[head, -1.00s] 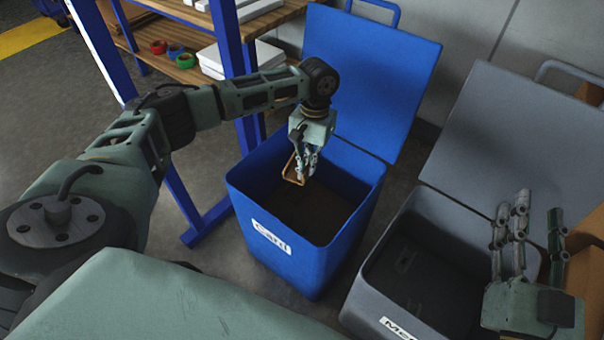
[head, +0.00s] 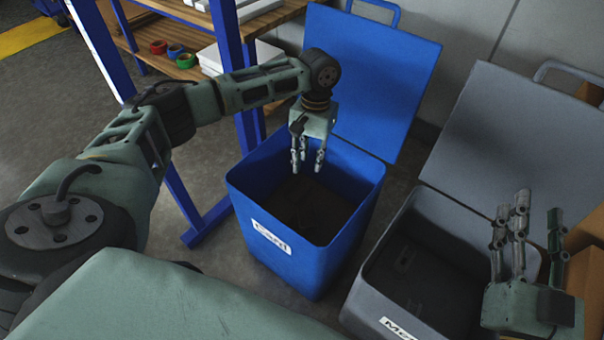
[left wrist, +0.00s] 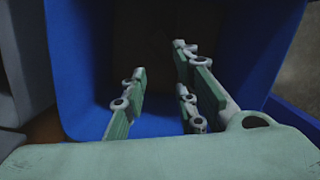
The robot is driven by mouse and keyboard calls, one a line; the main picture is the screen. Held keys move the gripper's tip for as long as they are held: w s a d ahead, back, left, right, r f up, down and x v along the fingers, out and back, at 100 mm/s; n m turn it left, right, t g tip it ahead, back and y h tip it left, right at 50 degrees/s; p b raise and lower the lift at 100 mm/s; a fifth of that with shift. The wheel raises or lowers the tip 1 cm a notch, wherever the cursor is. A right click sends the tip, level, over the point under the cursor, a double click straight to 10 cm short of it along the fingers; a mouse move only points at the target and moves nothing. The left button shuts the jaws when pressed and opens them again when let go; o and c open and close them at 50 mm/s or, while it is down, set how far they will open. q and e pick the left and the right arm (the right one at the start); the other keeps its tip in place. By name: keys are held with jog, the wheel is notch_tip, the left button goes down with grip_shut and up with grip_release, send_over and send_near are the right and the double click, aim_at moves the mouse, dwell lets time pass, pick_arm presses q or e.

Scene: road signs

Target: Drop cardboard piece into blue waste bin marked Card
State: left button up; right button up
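The blue waste bin (head: 290,245) stands open in the head view, with a white label reading "Card" (head: 271,237) on its front and its lid (head: 375,75) tilted back. My left gripper (head: 307,170) hangs fingers down over the bin's opening. Its fingers are spread and empty. In the left wrist view, the open fingers (left wrist: 160,72) point into the blue bin (left wrist: 85,70). I cannot make out the cardboard piece in either view now; the bin's inside is dark. My right gripper (head: 524,235) is open and empty, fingers up, at the lower right.
A grey bin (head: 365,300) with a partly hidden label and a raised lid (head: 515,140) stands right of the blue bin. A blue-framed shelf (head: 232,60) with tape rolls (head: 175,51) stands behind on the left. Cardboard boxes (head: 588,270) show at the right edge.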

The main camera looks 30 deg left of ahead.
pick_arm(q)
notch_tip(320, 180, up, 10)
jog(key=w, duration=0.1)
jog(key=shift+w+a, duration=0.15)
jog(key=shift+w, duration=0.05)
jog(key=shift+f, duration=0.1)
dwell(0.3)
